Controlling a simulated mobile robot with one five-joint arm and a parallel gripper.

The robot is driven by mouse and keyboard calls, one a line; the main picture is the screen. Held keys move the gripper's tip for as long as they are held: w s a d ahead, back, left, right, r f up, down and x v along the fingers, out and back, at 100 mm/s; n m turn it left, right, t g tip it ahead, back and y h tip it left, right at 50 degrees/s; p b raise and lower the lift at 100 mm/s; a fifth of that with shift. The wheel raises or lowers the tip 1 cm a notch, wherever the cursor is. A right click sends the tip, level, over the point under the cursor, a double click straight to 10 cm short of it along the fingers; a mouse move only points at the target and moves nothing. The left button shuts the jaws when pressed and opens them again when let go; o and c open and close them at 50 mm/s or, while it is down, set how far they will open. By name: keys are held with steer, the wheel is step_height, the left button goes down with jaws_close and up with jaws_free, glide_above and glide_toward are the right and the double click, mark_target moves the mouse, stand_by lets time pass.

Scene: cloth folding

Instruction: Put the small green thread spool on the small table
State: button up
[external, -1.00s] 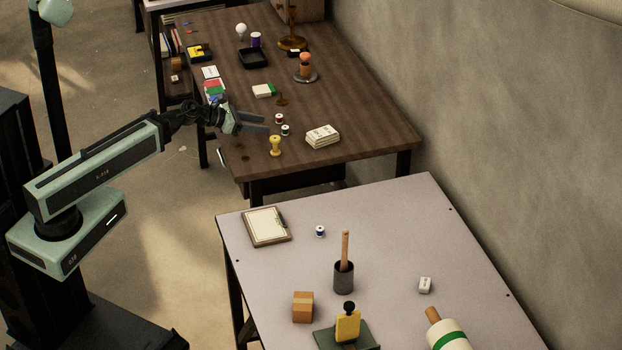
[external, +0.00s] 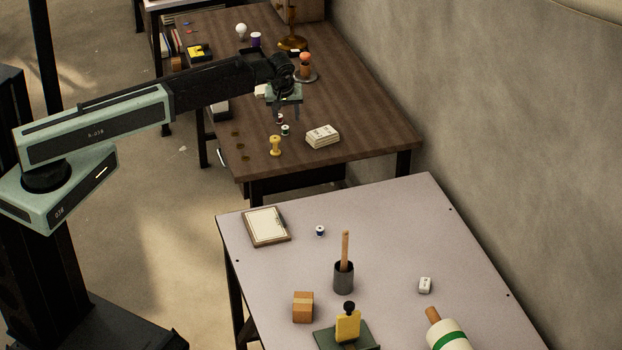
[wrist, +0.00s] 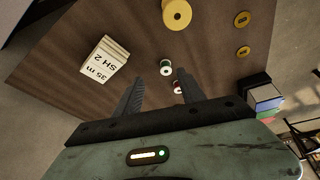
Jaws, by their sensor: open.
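The small green thread spool (external: 285,130) stands on the brown wooden table (external: 345,145), near its front end. In the wrist view it is the pale-ended spool (wrist: 166,68) between the fingertips' lines. A red spool (external: 279,118) stands close behind it. My gripper (external: 284,113) points down over the brown table, open and empty, just above and behind the spools. In the wrist view my gripper (wrist: 159,82) has its fingers apart, with the red spool (wrist: 179,88) beside one finger. A light-topped table (external: 390,235) stands in front; the frames do not settle which table is the small one.

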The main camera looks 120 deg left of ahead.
mark_target(287, 132)
steer(key=shift+g, duration=0.3)
steer(key=b+x, duration=0.5)
steer(key=s+b+x, duration=0.1)
steer(key=b+x, duration=0.1)
steer(key=b, duration=0.1)
steer(key=shift+a+f, duration=0.2)
steer(key=shift+a, duration=0.1)
steer(key=shift+r, duration=0.2)
steer(key=shift+p, duration=0.3)
jaws_close()
